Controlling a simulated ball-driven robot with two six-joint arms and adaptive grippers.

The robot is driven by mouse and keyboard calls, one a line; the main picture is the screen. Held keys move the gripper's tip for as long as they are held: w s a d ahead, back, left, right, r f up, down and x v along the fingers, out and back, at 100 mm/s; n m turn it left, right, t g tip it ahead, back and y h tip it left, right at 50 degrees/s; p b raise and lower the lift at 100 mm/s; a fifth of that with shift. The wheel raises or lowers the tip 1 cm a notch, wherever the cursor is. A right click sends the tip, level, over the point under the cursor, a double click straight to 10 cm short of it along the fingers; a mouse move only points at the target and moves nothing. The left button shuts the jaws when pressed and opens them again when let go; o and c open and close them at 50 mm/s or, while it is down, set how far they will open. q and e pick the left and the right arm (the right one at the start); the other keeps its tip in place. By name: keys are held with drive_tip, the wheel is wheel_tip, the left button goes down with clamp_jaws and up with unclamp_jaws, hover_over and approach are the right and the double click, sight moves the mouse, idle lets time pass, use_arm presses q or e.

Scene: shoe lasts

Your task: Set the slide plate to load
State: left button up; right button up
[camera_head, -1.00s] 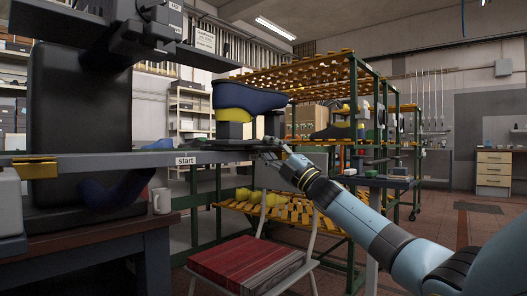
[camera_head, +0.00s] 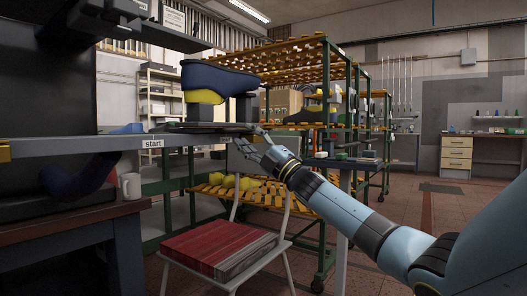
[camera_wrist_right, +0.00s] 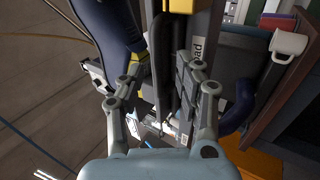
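The slide plate (camera_head: 190,128) is a dark flat plate on the grey rail (camera_head: 75,146). A dark blue and yellow shoe form (camera_head: 215,78) stands above it on grey blocks. A white "start" label (camera_head: 152,143) is on the rail's front edge, left of the plate's middle. My right gripper (camera_head: 254,139) is at the plate's right end. In the right wrist view its fingers (camera_wrist_right: 163,68) are apart, either side of a dark edge; contact is unclear. A partly hidden label ending in "ad" (camera_wrist_right: 197,46) shows beside the right finger. My left gripper is out of view.
A white mug (camera_head: 130,186) stands on the bench (camera_head: 75,225) below the rail. A green-framed rack with orange shelves (camera_head: 285,52) is behind. Open floor lies to the right.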

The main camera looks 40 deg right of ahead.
drive_tip(key=v, duration=0.9)
drive_tip(key=shift+f, duration=0.1)
